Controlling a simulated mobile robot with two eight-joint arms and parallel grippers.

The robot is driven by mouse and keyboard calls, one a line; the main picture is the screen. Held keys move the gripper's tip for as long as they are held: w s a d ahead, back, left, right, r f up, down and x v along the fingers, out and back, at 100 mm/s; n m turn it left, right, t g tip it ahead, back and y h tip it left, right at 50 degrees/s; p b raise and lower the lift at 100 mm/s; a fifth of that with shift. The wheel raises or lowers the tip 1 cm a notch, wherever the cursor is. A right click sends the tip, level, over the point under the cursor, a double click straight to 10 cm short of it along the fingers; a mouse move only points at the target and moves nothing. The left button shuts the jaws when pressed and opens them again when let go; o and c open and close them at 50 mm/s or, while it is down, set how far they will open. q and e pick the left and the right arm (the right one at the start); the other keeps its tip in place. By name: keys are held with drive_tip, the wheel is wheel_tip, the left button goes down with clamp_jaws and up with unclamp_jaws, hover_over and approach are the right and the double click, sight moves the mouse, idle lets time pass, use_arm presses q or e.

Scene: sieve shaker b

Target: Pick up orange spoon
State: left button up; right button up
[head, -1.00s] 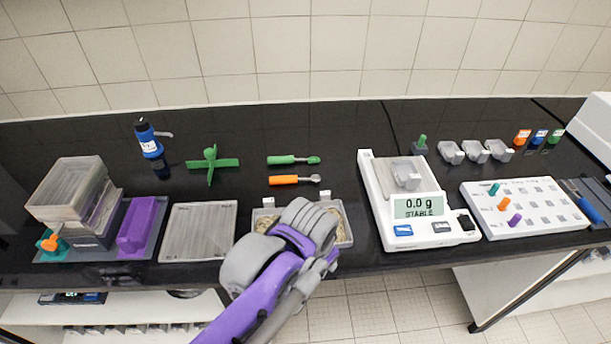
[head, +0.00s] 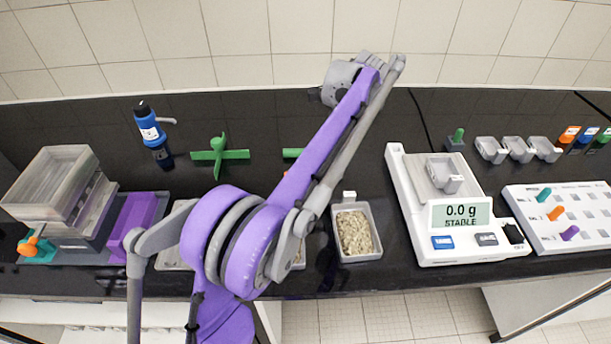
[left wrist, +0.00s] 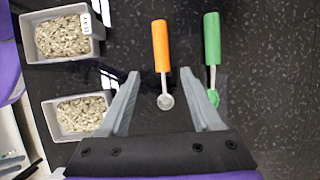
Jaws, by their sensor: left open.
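In the left wrist view, the orange spoon (left wrist: 161,45) lies on the black bench. Its orange handle points away from my gripper, and its grey bowl is nearer. My left gripper (left wrist: 160,73) is open and empty, with one finger on each side of the spoon's line; I cannot tell its height above the bench. My right gripper is not in view.
Two trays of grains, one upper (left wrist: 97,25) and one lower (left wrist: 47,121), stand left of the gripper. A balance (head: 407,215) reading 0.0 g stands to the right.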

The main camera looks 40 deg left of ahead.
use_arm(q)
drive_tip(key=x, duration=0.7)
drive_tip(key=shift+s+a+f+b, duration=0.15)
drive_tip(key=shift+a+f+b, duration=0.05)
drive_tip(key=shift+a+b, duration=0.2)
drive_tip(key=shift+c, duration=0.3)
clamp_jaws()
